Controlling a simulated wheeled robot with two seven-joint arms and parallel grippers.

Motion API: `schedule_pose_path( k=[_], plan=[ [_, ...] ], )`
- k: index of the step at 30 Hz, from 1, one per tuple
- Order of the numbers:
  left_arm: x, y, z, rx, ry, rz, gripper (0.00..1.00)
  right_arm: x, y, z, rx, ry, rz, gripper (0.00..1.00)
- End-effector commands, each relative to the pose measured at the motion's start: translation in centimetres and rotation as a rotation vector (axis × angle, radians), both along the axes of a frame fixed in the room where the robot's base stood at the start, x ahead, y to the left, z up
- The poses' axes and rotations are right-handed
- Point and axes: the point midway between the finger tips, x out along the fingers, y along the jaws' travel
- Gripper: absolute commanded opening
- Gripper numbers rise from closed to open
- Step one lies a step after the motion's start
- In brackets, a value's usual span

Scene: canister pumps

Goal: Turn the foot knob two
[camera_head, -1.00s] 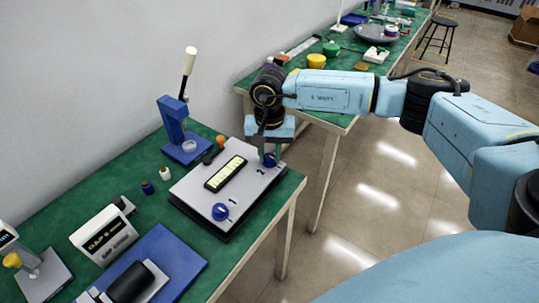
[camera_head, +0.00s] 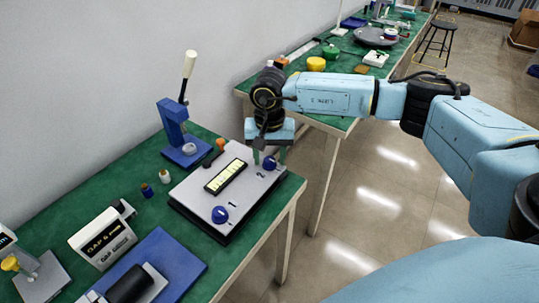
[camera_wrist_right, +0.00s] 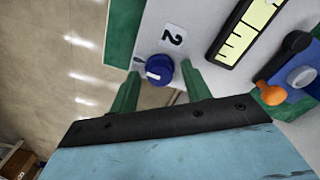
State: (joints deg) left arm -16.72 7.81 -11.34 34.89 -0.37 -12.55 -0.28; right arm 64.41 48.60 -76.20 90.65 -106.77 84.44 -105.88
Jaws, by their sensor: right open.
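A grey panel box (camera_head: 190,188) lies on the near green table, with a blue foot knob at its far right corner (camera_head: 270,163) and another blue knob (camera_head: 220,214) at its near end. In the right wrist view the corner knob (camera_wrist_right: 160,69) has a white mark and sits next to a printed "2" (camera_wrist_right: 173,34). My right gripper (camera_head: 269,158) is open at this corner knob. In the wrist view its green fingers (camera_wrist_right: 160,88) are on either side of the knob, with gaps visible. My left gripper is out of view.
A blue lever press (camera_head: 175,135) stands behind the panel. Small bottles (camera_head: 156,182), a white meter (camera_head: 103,236) and a blue-based device (camera_head: 185,265) stand to the left. A second green table (camera_head: 340,105) is farther back.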

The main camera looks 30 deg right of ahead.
Motion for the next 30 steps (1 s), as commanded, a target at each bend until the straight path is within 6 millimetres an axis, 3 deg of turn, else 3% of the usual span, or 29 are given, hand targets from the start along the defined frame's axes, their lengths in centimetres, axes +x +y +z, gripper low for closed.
schedule_pose_path(
  k=[4,8,21,30],
  plan=[
    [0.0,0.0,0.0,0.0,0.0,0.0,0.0,0.0,0.0,0.4,-0.001,-0.001,0.0,0.48],
    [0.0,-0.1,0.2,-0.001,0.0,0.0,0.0,0.1,0.0,2.2,0.001,-0.003,0.001,0.48],
    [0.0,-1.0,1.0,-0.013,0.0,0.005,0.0,0.0,0.0,11.4,-0.001,-0.003,-0.001,0.48],
    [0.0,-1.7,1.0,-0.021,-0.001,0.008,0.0,0.0,0.0,13.4,0.0,0.0,0.0,0.48]
  ],
)
